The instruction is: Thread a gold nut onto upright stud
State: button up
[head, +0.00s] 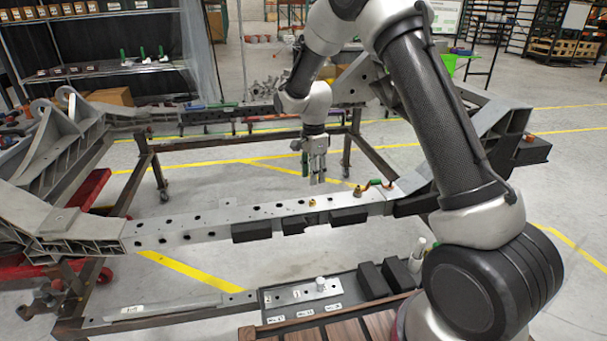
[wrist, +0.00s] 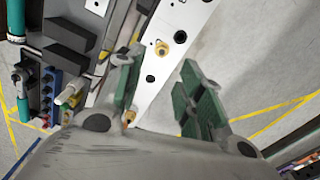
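A gold nut or fitting (head: 312,203) sits on the top face of the grey chassis beam (head: 215,230), near its middle. A second gold piece (head: 357,191) sits further right on the beam. In the wrist view a gold ring with a pale centre (wrist: 162,48) stands on the beam, beyond the fingertips; I cannot tell if it is nut, stud or both. Another gold bit (wrist: 129,118) shows partly hidden by the left finger. My gripper (head: 314,178) hangs above and behind the beam, pointing down. In the wrist view its green-padded fingers (wrist: 158,68) are apart with nothing between them.
Black blocks (head: 350,216) line the beam's near side. A dark tray (head: 340,303) with a labelled plate and a pale round piece (head: 320,283) is in front.

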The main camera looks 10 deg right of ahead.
aim_at(313, 200)
jog(key=shift+w+f+m, duration=0.1)
jog(key=shift+f+m, duration=0.55)
jog(key=shift+f, duration=0.9)
jog(key=shift+f+m, duration=0.65)
jog(key=shift+f, duration=0.85)
jog(key=shift+f, duration=1.9)
jog(key=shift+r, duration=0.2)
grip_shut()
